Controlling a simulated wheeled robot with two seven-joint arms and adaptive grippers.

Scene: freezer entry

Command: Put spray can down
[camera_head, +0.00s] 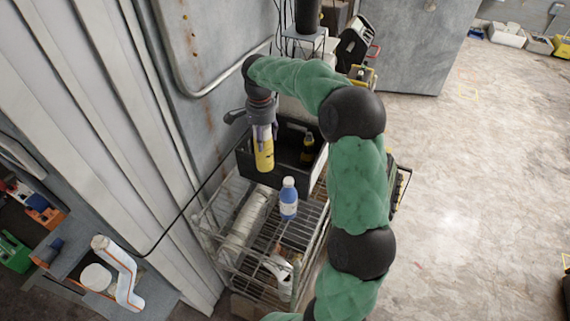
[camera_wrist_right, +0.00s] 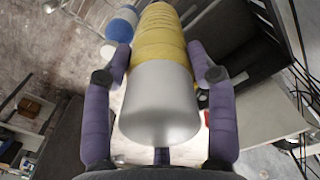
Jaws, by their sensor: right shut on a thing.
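A yellow spray can with a grey cap (camera_head: 264,156) is held by my right gripper (camera_head: 263,134), whose fingers close around its upper end. In the right wrist view the can (camera_wrist_right: 163,62) lies between the purple fingers of the right gripper (camera_wrist_right: 160,75), its grey end toward the camera. In the head view the can hangs roughly upright in front of a black bin (camera_head: 259,178) on a wire rack cart (camera_head: 313,214). I cannot tell whether the can touches the bin. My left gripper does not show.
A white and blue bottle (camera_head: 288,198) stands on the rack's top shelf. A smaller yellow and black bottle (camera_head: 308,148) is in the bin. A corrugated wall (camera_head: 110,130) is close on the left. Open floor (camera_head: 470,190) lies on the right.

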